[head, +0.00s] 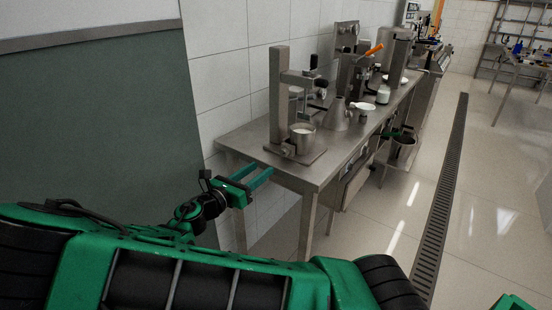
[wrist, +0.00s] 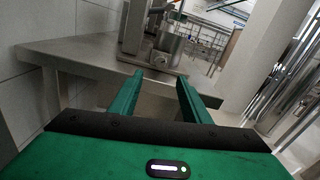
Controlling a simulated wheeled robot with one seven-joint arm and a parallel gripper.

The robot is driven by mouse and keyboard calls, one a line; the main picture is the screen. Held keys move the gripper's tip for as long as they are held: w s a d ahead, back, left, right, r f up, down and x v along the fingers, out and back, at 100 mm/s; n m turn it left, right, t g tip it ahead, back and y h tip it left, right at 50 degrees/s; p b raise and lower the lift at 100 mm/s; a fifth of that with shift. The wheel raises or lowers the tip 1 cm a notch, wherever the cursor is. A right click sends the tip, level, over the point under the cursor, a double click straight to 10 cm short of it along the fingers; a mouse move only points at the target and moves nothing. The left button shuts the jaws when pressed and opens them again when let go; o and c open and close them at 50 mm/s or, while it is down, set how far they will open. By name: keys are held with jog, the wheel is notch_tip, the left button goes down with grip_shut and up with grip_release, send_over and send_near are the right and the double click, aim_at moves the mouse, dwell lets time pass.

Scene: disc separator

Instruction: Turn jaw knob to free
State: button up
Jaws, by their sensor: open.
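A metal stand (head: 278,95) with a tall post and a side arm is at the near end of the steel bench. A metal cup (head: 302,137) with pale contents sits on its base plate. A small knob-like part (head: 287,150) is low at the front of the cup; it also shows in the wrist view (wrist: 160,57). Black knobs (head: 321,84) are on the stand's side arm. I cannot tell which is the jaw knob. My gripper (head: 264,170) is open and empty, short of the bench's near edge and apart from the stand. Its two green fingers show in the wrist view (wrist: 161,77).
The steel bench (head: 327,165) runs back along the tiled wall. A metal cone (head: 337,115), a white bowl (head: 364,107) and an orange-handled machine (head: 372,50) stand farther along. A lower shelf holds a dark pot (head: 403,146). Open floor with a drain grate (head: 442,190) lies right.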

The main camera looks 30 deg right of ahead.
aim_at(282, 153)
jog(key=x, duration=1)
jog(key=shift+w+d, duration=0.15)
jog(key=shift+d, duration=0.15)
jog(key=shift+c, duration=0.3)
jog(key=c, duration=1)
